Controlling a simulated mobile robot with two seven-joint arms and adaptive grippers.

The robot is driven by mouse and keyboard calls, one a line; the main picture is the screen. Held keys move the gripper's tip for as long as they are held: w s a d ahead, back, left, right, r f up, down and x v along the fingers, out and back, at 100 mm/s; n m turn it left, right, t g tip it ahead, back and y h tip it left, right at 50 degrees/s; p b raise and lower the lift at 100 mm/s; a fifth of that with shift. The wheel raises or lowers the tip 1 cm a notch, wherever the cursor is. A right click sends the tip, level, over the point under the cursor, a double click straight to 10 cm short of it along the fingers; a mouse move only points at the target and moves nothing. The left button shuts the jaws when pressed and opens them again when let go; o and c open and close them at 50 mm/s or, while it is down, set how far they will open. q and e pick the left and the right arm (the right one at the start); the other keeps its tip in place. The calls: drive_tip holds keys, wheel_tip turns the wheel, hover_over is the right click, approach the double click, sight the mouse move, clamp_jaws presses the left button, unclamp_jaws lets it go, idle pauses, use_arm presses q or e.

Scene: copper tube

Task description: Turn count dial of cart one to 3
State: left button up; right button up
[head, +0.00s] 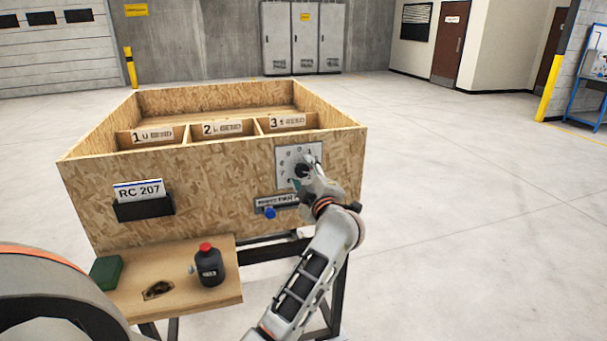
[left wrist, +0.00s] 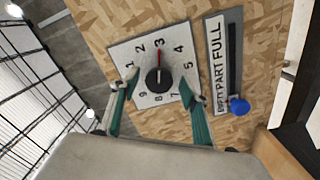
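The count dial of the cart (head: 215,185) is a pale square plate (head: 285,158) with numbers, at the right of the cart's front panel. In the left wrist view the plate (left wrist: 133,55) shows a round black knob (left wrist: 159,79) with a red pointer, which lines up with the 3. My left gripper (head: 303,172) is in front of the dial and hides part of it in the head view. In the left wrist view its green fingers (left wrist: 159,90) are spread wide, one on each side of the knob, with gaps to it. My right gripper is not in view.
An EMPTY/PART/FULL slider with a blue knob (head: 270,212) is beside the dial. A card reading RC 207 (head: 139,191) sits in a holder at the left. The cart's shelf (head: 225,290) holds a dark bottle with a red cap (head: 208,265) and a green block (head: 106,272).

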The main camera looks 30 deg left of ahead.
use_arm(q)
drive_tip(key=v, duration=0.7)
drive_tip(key=shift+s+d, duration=0.2)
idle(0.6)
